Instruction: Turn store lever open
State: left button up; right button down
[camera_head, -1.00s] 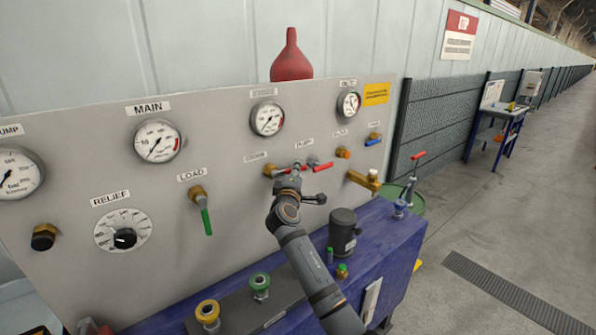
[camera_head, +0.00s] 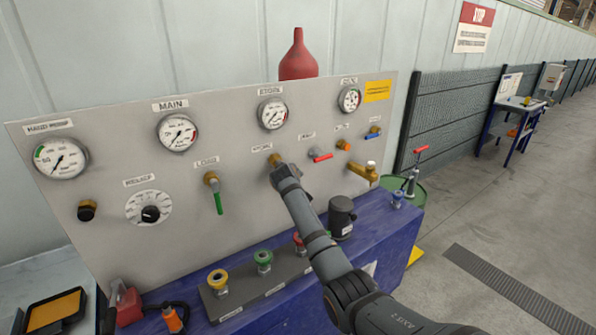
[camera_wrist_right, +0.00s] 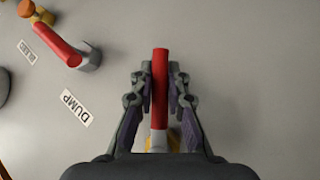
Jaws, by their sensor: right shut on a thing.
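The store valve's brass fitting (camera_head: 275,159) sits on the grey panel under the STORE gauge, and my right gripper (camera_head: 288,180) covers its handle in the head view. In the right wrist view the red store lever (camera_wrist_right: 160,88) stands between the two fingers of my right gripper (camera_wrist_right: 161,88), which is shut on it. The lever lies at an angle to the neighbouring red dump lever (camera_wrist_right: 52,42). The dump lever also shows right of my gripper in the head view (camera_head: 321,157). My left gripper is not in view.
A green load lever (camera_head: 218,202) hangs down to the left. A brass tap (camera_head: 364,172) and a dark cylinder (camera_head: 341,212) are to the right. Coloured couplings, including a yellow one (camera_head: 218,279), stand on the blue bench (camera_head: 386,228) below.

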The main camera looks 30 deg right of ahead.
jog(key=y+p, duration=0.1)
jog(key=a+m+y+p, duration=0.1)
jog(key=shift+a+f+g+p, duration=0.15)
jog(key=shift+a+g+p, duration=0.1)
jog(key=shift+g+p, duration=0.05)
jog(key=shift+s+a+f+m+g+y+p, duration=0.15)
jog(key=shift+a+f+m+y+p, duration=0.15)
jog(key=shift+a+m+y+p, duration=0.5)
jog(key=shift+a+f+m+g+y+p, duration=0.15)
jog(key=shift+a+f+m+y+p, duration=0.15)
jog(key=shift+a+y+p, duration=0.55)
jog(key=shift+d+y, duration=0.2)
jog(key=shift+y, duration=0.15)
jog(key=c, duration=1.3)
grip_release()
jog(key=shift+r, duration=0.1)
jog(key=v, duration=1.2)
